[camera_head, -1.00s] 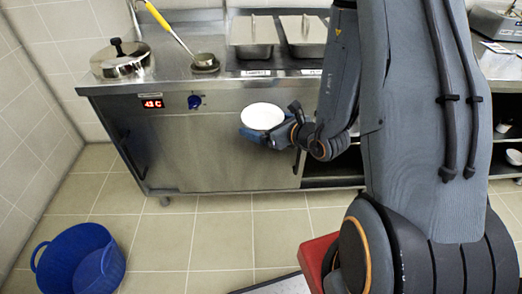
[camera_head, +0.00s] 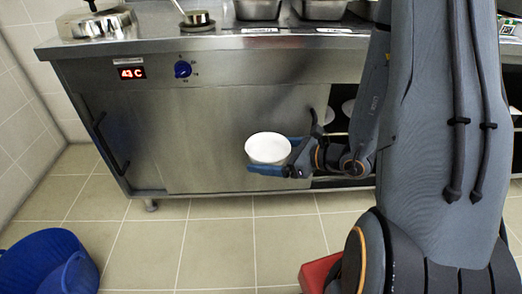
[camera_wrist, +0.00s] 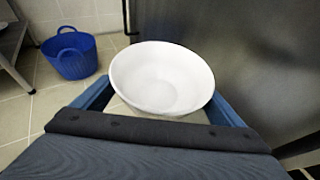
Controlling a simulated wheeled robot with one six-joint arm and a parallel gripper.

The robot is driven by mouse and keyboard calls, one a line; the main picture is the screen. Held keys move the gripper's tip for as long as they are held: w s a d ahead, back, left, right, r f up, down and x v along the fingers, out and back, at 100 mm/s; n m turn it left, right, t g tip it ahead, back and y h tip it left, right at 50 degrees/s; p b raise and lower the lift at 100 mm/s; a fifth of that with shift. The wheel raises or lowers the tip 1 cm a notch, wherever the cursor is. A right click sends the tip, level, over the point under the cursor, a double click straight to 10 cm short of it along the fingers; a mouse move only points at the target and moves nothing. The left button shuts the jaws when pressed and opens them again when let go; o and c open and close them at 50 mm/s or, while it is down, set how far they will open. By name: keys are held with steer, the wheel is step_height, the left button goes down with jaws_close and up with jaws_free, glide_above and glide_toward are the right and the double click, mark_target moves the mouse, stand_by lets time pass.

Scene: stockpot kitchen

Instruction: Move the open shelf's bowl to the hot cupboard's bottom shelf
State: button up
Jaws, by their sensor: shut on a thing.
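The white bowl (camera_head: 268,147) is held upright in my gripper (camera_head: 270,170), in front of the cupboard. In the wrist view the bowl (camera_wrist: 162,78) sits between my two blue fingers and looks empty. The hot cupboard (camera_head: 240,135) is a steel unit with a red temperature display (camera_head: 130,73) and a blue knob (camera_head: 182,69). Its front shows steel door panels, with a dark handle (camera_head: 108,143) on the left one.
A blue tub (camera_head: 45,262) stands on the floor at left. A red object (camera_head: 318,272) is low beside my base. Pans and a lidded pot (camera_head: 97,23) stand on the worktop. The tiled floor before the cupboard is clear.

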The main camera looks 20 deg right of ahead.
steer(key=d+f+b, duration=0.3)
steer(key=f+b, duration=0.1)
steer(key=f, duration=0.2)
steer(key=s+d+f+n+g+b, duration=0.1)
steer(key=d+f+b, duration=0.1)
steer(key=f+b, duration=0.3)
steer(key=shift+d+f+y+b, duration=0.3)
steer(key=shift+d+f+y, duration=0.1)
steer(key=shift+f, duration=0.55)
steer(key=d+f+m+t+h, duration=0.1)
steer(key=d+f, duration=0.5)
steer(key=d, duration=0.8)
steer(key=s+d+f+m+t+h, duration=0.1)
steer(key=d+f+m+h, duration=0.3)
steer(key=d, duration=1)
steer(key=d+f+m+t+h, duration=0.2)
steer(key=d+f, duration=0.6)
steer(key=d, duration=0.6)
steer(key=shift+s+d+f+m+t+h, duration=0.15)
steer(key=shift+s+d+m+t+h, duration=0.15)
steer(key=shift+m+h, duration=0.2)
steer(key=shift+w, duration=0.15)
